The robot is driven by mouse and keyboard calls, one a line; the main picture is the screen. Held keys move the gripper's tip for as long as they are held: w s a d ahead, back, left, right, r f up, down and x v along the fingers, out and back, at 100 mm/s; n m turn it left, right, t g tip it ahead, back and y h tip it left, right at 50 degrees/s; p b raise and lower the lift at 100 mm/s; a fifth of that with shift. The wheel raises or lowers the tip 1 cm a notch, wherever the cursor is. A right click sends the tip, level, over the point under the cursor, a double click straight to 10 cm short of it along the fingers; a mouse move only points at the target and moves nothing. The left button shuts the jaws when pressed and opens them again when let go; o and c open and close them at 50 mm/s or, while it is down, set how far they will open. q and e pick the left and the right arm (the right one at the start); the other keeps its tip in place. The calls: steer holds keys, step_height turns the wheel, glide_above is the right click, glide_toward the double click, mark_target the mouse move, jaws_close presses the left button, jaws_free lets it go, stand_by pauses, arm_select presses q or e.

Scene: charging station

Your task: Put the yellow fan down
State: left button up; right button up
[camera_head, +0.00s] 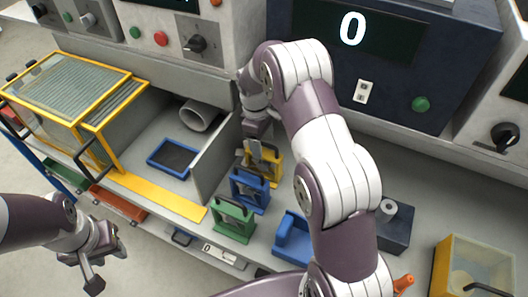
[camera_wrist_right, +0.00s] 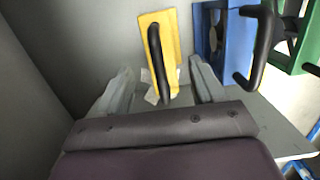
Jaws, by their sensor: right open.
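The yellow fan (camera_head: 274,168) has a black handle and stands on the counter at the back of a row, beside a grey partition. It also shows in the right wrist view (camera_wrist_right: 173,27), with its black handle (camera_wrist_right: 157,55) reaching toward the space between my fingers. My right gripper (camera_wrist_right: 160,88) is open, one finger on either side of the handle's near end; I see no grip on it. In the head view my right gripper (camera_head: 257,147) is just above the fan and partly covers it. My left gripper (camera_head: 98,268) is open and empty, low at the left, away from the counter.
A blue fan (camera_head: 249,191) and a green fan (camera_head: 233,221) stand in front of the yellow one. The grey partition (camera_head: 214,168) is close on the left, with a blue tray (camera_head: 173,158) beyond it. A yellow-framed cage (camera_head: 75,90) stands farther left.

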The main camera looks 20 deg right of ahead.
steer(key=shift+s+a+r, duration=0.1)
steer(key=shift+a+r, duration=0.05)
steer(key=shift+r, duration=0.45)
steer(key=shift+a+r, duration=0.1)
steer(key=shift+r, duration=0.5)
steer(key=s+a+r+m, duration=0.1)
steer(key=s+m, duration=0.1)
steer(key=s, duration=0.4)
steer(key=s+a+r+m+t, duration=0.1)
steer(key=s+a+r+m, duration=0.1)
steer(key=s, duration=0.5)
steer(key=s+a+r+m+t+y, duration=0.1)
steer(key=s+m, duration=0.3)
steer(key=s, duration=0.3)
steer(key=shift+a+r, duration=0.3)
steer(key=shift+a, duration=0.1)
steer(key=shift+s, duration=0.2)
steer(key=shift+w, duration=0.1)
